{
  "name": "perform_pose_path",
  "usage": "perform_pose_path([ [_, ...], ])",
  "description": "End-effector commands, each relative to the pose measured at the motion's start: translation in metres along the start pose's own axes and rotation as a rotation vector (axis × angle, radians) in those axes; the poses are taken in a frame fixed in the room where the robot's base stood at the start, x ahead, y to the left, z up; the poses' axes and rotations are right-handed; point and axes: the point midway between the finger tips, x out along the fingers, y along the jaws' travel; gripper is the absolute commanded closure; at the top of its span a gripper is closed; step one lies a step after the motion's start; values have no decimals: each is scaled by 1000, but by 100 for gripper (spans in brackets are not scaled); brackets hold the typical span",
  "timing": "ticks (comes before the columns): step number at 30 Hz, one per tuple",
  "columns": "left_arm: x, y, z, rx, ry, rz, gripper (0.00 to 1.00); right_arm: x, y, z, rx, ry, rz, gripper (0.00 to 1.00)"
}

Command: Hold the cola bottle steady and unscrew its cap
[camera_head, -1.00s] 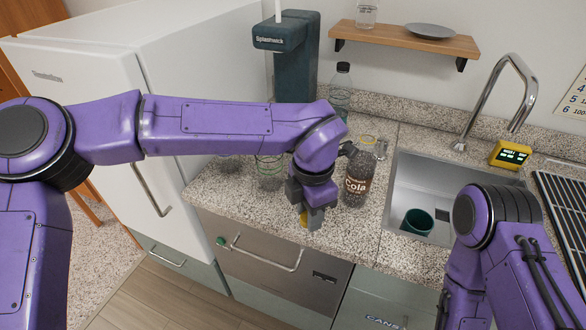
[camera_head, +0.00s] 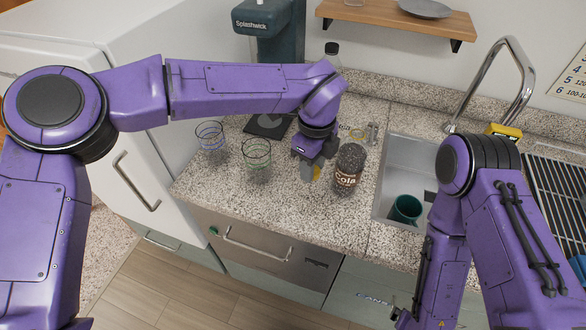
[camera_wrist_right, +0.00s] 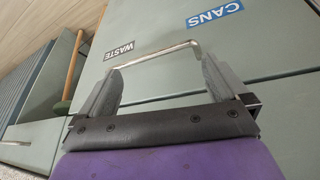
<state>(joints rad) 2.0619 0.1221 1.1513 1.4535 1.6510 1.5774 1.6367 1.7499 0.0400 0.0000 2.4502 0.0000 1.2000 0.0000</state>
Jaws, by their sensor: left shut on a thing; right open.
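The cola bottle (camera_head: 347,170), dark with a brown label, stands upright on the speckled counter, left of the sink. Its top is hard to make out, so I cannot tell whether a cap is on it. My left gripper (camera_head: 311,168) is just left of the bottle, pointing down. Whether gripper and bottle touch is unclear. My right gripper (camera_wrist_right: 160,78) is open and empty, low in front of the cabinets, away from the bottle.
The sink (camera_head: 405,160) holds a teal cup (camera_head: 405,209). A drinks machine (camera_head: 280,40) stands at the back.

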Motion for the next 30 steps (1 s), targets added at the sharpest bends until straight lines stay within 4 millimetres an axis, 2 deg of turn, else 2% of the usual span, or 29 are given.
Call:
perform_pose_path([
  [1,5,-7,14,-4,1,1,100,-4,0,-2,0,0,0,0],
  [3,29,-13,26,-3,0,3,100,7,-1,3,0,1,0,0],
  [6,47,-20,41,-2,0,1,100,12,-1,5,0,0,0,0],
  [14,70,-28,60,-2,-1,0,100,19,-2,8,0,0,0,0],
  [15,81,-28,60,0,-1,1,100,27,-2,11,0,0,0,0],
  [18,99,-28,59,0,0,0,100,38,-4,16,0,0,0,0],
  [29,101,-28,59,-1,0,0,100,38,-4,15,0,0,0,0],
  [30,100,-28,59,-1,0,-1,58,37,-3,15,0,0,0,0],
])
